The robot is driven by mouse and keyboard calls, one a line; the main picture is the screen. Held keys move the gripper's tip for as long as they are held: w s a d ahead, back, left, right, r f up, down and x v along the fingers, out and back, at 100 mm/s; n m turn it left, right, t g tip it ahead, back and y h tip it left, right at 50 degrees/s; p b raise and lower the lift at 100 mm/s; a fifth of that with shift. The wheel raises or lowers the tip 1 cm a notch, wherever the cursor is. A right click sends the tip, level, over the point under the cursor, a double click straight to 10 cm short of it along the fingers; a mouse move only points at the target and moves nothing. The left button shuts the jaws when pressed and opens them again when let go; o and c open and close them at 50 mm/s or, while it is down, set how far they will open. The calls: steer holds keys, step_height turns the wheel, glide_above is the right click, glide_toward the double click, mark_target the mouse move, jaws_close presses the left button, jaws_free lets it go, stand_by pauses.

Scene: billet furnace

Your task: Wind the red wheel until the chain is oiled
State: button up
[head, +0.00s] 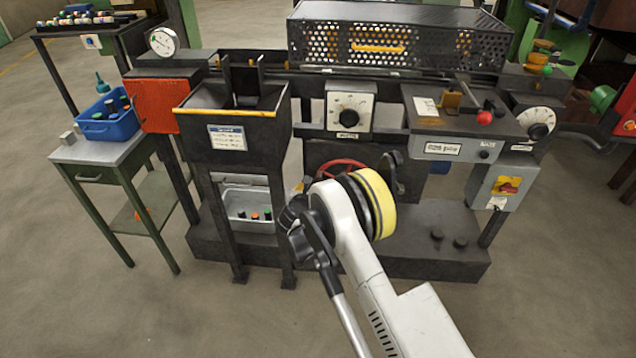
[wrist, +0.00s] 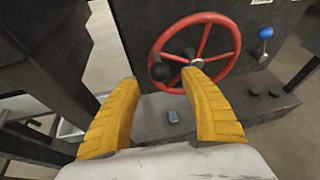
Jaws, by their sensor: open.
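The red wheel (wrist: 233,52) is upright on the front of a dark housing in the wrist view. The knob shows just beyond the gap between the fingertips; I cannot tell how far beyond. In the head view only the top of the red wheel (head: 343,163) shows, the rest being behind my arm. I cannot make out a chain.
A blue-knobbed lever (wrist: 265,33) stands right of the wheel. A small blue-grey block (wrist: 173,116) lies on the dark plinth below. In the head view, a hopper (head: 220,167) stands left of the wheel, and a control desk (head: 450,151) with a red-knobbed lever stands right.

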mark_target(319, 180)
steer(key=b+x, duration=0.1)
steer(key=x, duration=0.4)
steer(key=shift+w+f+b, duration=0.15)
steer(key=shift+w+b, duration=0.2)
jaws_close()
